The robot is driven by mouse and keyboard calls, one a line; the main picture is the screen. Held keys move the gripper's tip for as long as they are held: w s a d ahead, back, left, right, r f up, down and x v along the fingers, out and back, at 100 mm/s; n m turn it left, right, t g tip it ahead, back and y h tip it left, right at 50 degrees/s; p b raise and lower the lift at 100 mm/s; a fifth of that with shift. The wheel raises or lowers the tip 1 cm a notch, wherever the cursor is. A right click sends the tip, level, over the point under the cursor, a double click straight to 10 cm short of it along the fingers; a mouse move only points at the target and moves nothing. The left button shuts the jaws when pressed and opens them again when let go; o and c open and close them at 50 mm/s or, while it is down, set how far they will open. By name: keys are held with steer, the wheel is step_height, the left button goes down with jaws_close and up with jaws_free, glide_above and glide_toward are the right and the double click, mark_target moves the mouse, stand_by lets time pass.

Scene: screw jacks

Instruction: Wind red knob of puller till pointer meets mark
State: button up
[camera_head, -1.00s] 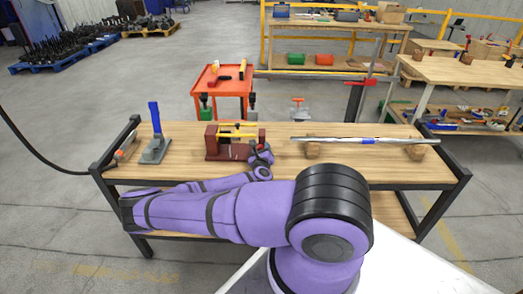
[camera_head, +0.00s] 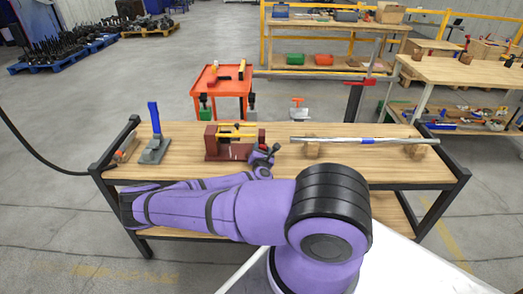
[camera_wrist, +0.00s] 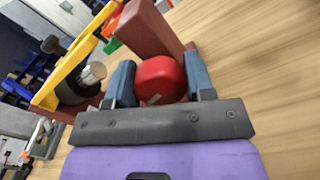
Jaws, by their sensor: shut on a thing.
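The puller (camera_head: 213,143) stands on the workbench left of its middle, with a dark red frame and a yellow part (camera_head: 238,134) on top. The wrist view shows its dark red block (camera_wrist: 146,30), the yellow part (camera_wrist: 82,62) and a silver rod end (camera_wrist: 93,73). The red knob (camera_wrist: 160,77) sits in front of the block, with a small pale patch low on its face. My gripper (camera_wrist: 160,86) is shut on the knob, one blue-grey finger on each side. It also shows at the puller's right end in the head view (camera_head: 264,158). I cannot make out the pointer or mark.
On the workbench (camera_head: 400,174), a blue-handled tool (camera_head: 154,140) stands at left and a long silver bar (camera_head: 400,141) rests on wooden blocks at right. A red trolley (camera_head: 221,82) stands behind. The front right of the bench top is clear.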

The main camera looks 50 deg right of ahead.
steer(key=m, duration=0.3)
steer(key=shift+m, duration=0.4)
steer(key=m, duration=0.4)
steer(key=shift+f+m, duration=0.1)
steer(key=shift+m, duration=0.2)
steer(key=m, duration=0.3)
steer(key=shift+s+m, duration=0.1)
steer(key=shift+m, duration=0.2)
steer(key=shift+f+m, duration=0.1)
steer(key=shift+m, duration=1.7)
steer(key=o, duration=0.9)
